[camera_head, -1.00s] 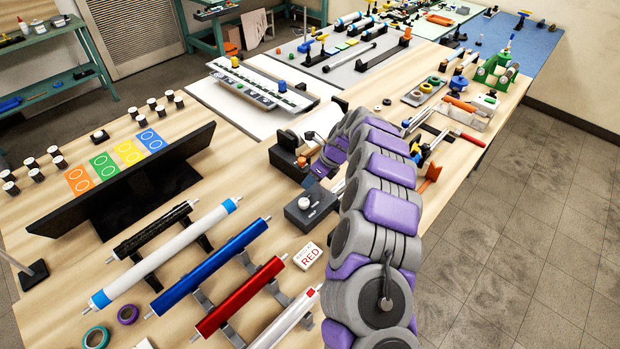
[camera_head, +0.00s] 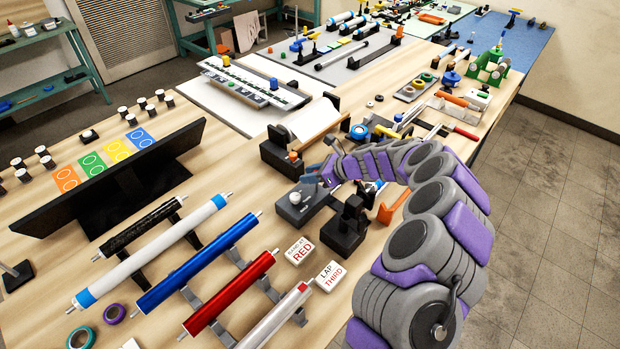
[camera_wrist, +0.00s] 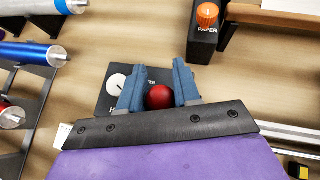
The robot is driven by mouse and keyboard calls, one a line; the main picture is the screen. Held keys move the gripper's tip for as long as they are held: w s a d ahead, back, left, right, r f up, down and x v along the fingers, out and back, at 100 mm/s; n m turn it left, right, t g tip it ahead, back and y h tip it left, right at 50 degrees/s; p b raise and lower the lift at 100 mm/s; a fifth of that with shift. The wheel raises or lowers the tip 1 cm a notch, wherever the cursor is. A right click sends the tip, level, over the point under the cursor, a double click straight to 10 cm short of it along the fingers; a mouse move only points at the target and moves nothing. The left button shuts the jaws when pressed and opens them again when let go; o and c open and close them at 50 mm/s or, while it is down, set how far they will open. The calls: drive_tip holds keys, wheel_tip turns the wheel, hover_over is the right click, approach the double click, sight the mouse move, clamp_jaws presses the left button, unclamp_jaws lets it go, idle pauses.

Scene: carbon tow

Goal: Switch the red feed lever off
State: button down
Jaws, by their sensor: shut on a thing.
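The red feed lever's round red knob (camera_wrist: 159,98) sits between the two blue fingers of my gripper (camera_wrist: 158,86) in the wrist view, and the fingers are shut on it. A dark box with a white dial (camera_wrist: 117,82) lies just beyond and left of the fingers; its label is partly covered. In the head view my gripper (camera_head: 326,178) is low beside this grey box (camera_head: 303,206), at its upper right. The red knob is hidden there by the gripper and arm. The lever's shaft and its exact angle cannot be made out.
A black block with an orange knob (camera_wrist: 207,14), marked PAPER, stands close by. A black stand (camera_head: 346,228) is below my arm. Rollers in blue (camera_head: 198,262), red (camera_head: 230,293) and white lie to the left. Two cards, RED (camera_head: 300,251) and THIRD (camera_head: 330,275), lie in front.

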drive_tip(key=shift+d+f, duration=0.1)
idle(0.4)
drive_tip(key=c, duration=0.9)
unclamp_jaws()
drive_tip(key=shift+d, duration=0.15)
drive_tip(key=shift+o, duration=0.2)
drive_tip(key=shift+d+r, duration=0.1)
drive_tip(key=shift+r, duration=0.15)
drive_tip(key=p+v, duration=0.4)
drive_tip(key=v, duration=1.3)
drive_tip(key=shift+f, duration=0.25)
drive_tip(key=shift+d, duration=0.15)
